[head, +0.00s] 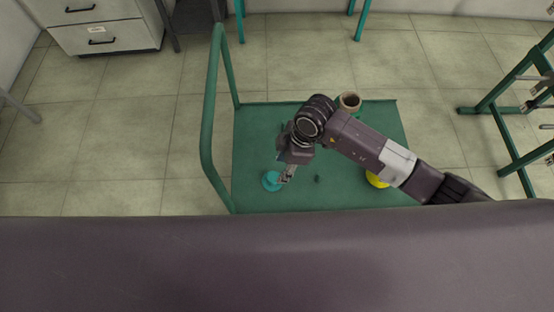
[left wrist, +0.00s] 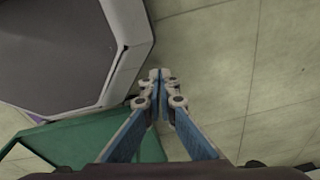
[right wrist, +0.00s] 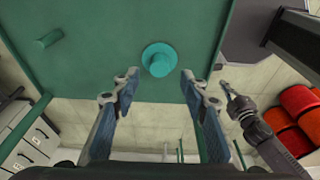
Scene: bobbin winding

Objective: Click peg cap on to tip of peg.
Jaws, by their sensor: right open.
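A teal round piece with a wide flat disc and a raised round middle (head: 271,182) stands on the green cart top, near its left edge. In the right wrist view it (right wrist: 158,60) lies just beyond the fingertips, centred between them. A small dark green cylinder (head: 317,178) is to its right on the cart; it also shows in the right wrist view (right wrist: 47,40). I cannot tell for sure which is peg and which is cap. My right gripper (head: 287,174) is open and empty, pointing down beside the teal piece. My left gripper (left wrist: 160,78) has its fingertips together, with nothing visible between them.
The green cart (head: 255,130) has a tubular handle (head: 208,125) on its left. A brown tube (head: 349,101) stands at its back, and a yellow piece (head: 377,181) is partly hidden under my right arm. A green rack (head: 510,140) stands far right, drawers (head: 100,36) back left.

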